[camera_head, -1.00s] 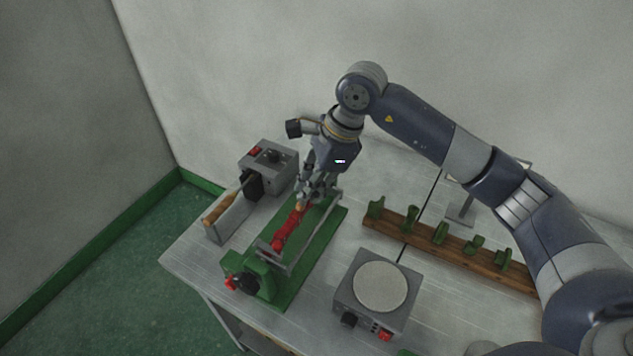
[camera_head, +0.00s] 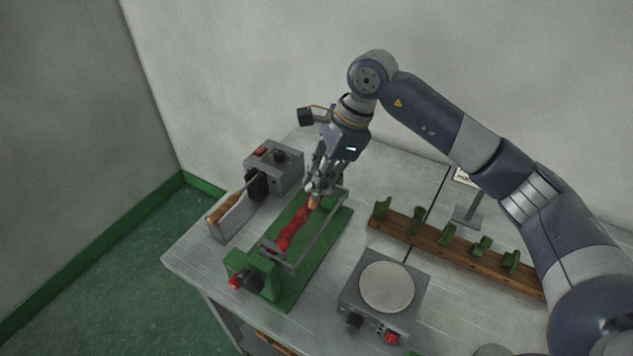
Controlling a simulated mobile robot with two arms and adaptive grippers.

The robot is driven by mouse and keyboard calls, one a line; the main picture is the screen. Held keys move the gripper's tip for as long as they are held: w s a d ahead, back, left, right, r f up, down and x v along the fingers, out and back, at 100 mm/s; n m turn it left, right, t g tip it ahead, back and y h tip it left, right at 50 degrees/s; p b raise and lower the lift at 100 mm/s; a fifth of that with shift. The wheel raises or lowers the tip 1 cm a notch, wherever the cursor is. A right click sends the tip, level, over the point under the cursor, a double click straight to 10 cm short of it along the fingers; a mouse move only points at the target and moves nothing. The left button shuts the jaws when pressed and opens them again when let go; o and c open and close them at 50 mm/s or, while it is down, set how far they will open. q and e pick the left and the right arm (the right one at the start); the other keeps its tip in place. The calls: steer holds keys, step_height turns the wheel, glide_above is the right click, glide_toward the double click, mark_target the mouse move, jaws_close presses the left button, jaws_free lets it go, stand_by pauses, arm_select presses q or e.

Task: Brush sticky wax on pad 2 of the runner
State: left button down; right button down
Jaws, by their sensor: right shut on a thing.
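The red wax runner (camera_head: 292,232) lies lengthwise in the green fixture (camera_head: 312,262) on the table. Its separate pads are too small to tell apart. My right gripper (camera_head: 313,198) points down over the far end of the runner. It is shut on a small tool with an orange-brown handle (camera_head: 313,203), likely the brush. The tool's tip is hidden or too small, so I cannot tell whether it touches the runner. My left gripper is not in view.
Left of the fixture stands a grey box (camera_head: 274,165) with a wooden-handled tool (camera_head: 222,210) in front. A hot plate (camera_head: 386,287) stands at the front right. A wooden rack (camera_head: 432,240) with several green holders lies behind it. Walls close off the back and left.

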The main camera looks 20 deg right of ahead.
steer(key=shift+w+r, duration=0.1)
steer(key=shift+w+d+r+p, duration=0.1)
steer(key=shift+r+p, duration=0.25)
steer(key=shift+r, duration=0.2)
steer(key=shift+r+p, duration=1.2)
steer(key=shift+r, duration=1.2)
steer(key=shift+r+p, duration=0.8)
steer(key=shift+r, duration=0.75)
steer(key=shift+f, duration=0.1)
